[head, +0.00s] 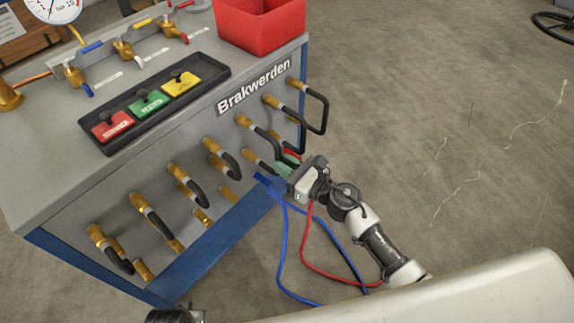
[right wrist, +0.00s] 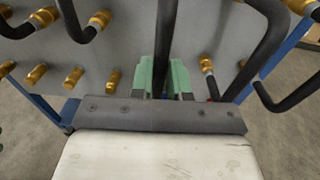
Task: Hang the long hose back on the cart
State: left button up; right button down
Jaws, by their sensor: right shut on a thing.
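The grey cart (head: 60,185) with a blue frame stands at the left in the head view. Several short black hoses (head: 153,218) loop between brass fittings on its front. My right gripper (head: 284,166) is at the right part of this front, among the fittings. In the right wrist view its green fingers (right wrist: 165,78) are shut on a black hose (right wrist: 166,40) that runs upward between them. A blue hose (head: 281,245) and a red hose (head: 305,245) hang below the gripper towards the floor. I cannot tell where their upper ends are fixed. My left gripper's fingers do not show.
On the cart top are a red bin (head: 262,25), a black tray (head: 205,105) with red, green and yellow blocks, and brass valves (head: 123,48). A pale surface (head: 480,295) fills the bottom right corner.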

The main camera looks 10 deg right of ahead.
jog(key=c, duration=0.6)
grip_release()
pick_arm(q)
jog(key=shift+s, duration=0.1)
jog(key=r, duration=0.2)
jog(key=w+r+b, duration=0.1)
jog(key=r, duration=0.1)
pick_arm(e)
jog(key=v, duration=0.7)
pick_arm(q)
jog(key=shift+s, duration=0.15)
pick_arm(e)
jog(key=shift+w, duration=0.1)
